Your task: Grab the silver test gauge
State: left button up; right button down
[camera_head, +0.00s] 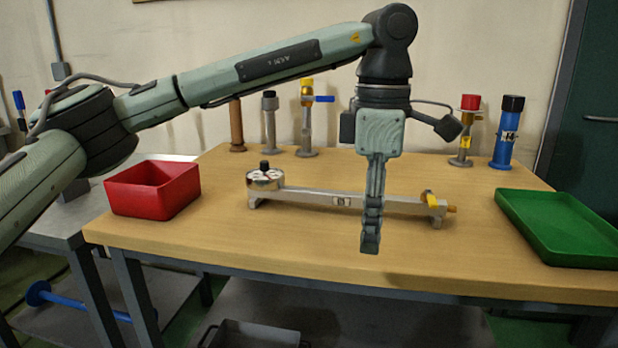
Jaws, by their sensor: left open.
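The silver test gauge (265,181) is a short round silver body with a dark knob on top. It sits at the left end of a long silver bar fixture (318,197) on the wooden table. The bar has a yellow handle (430,197) near its right end. My left gripper (370,243) points straight down in front of the bar, right of its middle and well to the right of the gauge. It is seen edge-on, open, with nothing visible in it, and it hides part of the bar. My right gripper is not in view.
A red bin (153,190) stands at the table's left edge, and a green tray (560,228) lies at the right. Several upright fittings stand along the back, including a blue cylinder (507,135) and a red-topped one (466,130). The front of the wooden table (250,240) is clear.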

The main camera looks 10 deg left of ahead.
aim_at(260, 187)
jog(key=i+j, duration=0.3)
jog(key=i, duration=0.2)
jog(key=i+j, duration=0.3)
jog(key=i, duration=0.15)
